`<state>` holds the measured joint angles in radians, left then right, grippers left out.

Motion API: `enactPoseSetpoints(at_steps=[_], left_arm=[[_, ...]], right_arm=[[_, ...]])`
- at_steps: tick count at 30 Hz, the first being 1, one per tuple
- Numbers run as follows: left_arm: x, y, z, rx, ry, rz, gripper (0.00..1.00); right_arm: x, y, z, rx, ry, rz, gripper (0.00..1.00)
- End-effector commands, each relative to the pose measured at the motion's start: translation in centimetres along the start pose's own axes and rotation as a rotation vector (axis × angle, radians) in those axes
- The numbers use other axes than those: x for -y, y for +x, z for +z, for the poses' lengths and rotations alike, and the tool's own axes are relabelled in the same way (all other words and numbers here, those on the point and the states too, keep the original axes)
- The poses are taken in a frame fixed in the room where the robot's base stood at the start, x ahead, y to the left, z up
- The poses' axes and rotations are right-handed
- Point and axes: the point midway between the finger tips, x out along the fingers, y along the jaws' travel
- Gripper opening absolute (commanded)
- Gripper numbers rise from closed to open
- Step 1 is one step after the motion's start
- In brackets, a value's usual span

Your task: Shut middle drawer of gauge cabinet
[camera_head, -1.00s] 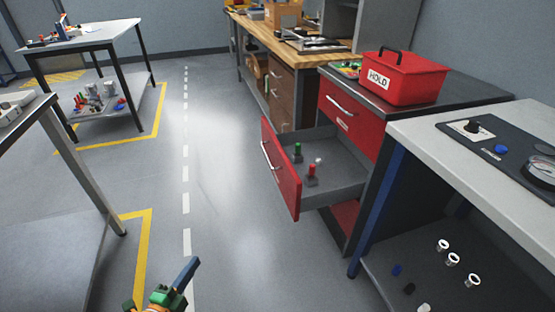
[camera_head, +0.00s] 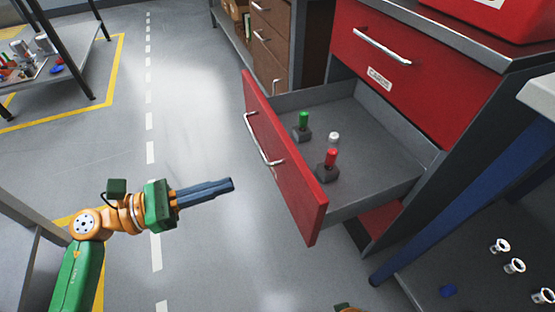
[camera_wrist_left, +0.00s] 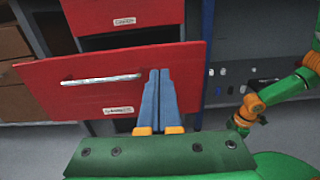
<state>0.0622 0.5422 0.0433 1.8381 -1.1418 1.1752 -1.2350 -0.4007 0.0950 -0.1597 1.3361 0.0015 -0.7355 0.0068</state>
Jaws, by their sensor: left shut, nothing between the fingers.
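The red gauge cabinet (camera_head: 425,75) stands at the right with its top drawer closed. Its middle drawer (camera_head: 285,165) is pulled well out, with a silver bar handle (camera_head: 262,140) on its red front. The drawer front (camera_wrist_left: 50,85) also fills much of the left wrist view, with its handle (camera_wrist_left: 100,80) and a label. My left gripper (camera_head: 231,184) is shut and empty, left of the drawer front and apart from it in the head view. Its blue fingers (camera_wrist_left: 160,72) overlap the front right of the handle in the wrist view. My right arm shows at the right there; its fingers are hidden.
A red box (camera_head: 500,12) sits on the cabinet. A bench with a blue leg (camera_head: 455,215) stands close at right. The floor left of the drawer is clear.

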Motion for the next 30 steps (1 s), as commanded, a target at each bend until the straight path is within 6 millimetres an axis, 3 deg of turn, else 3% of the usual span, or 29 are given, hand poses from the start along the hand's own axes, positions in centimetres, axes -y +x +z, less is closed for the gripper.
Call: enactPoseSetpoints(at_steps=[9,15,21,30], left_arm=[[0.0,7.1,0.3,0.008,-0.003,0.000,0.00],[0.0,10.5,0.2,0.006,-0.005,0.001,0.00],[0.0,11.9,0.1,0.003,-0.004,0.001,0.00],[-0.1,11.9,0.1,0.003,-0.005,0.002,0.00]], right_arm=[[-0.1,0.2,1.0,0.007,-0.002,0.003,0.00],[-0.2,0.3,1.1,0.008,-0.003,0.005,0.00],[-0.3,0.3,1.1,0.007,-0.003,0.005,0.00],[-0.3,0.3,1.2,0.008,-0.002,0.006,0.00]])
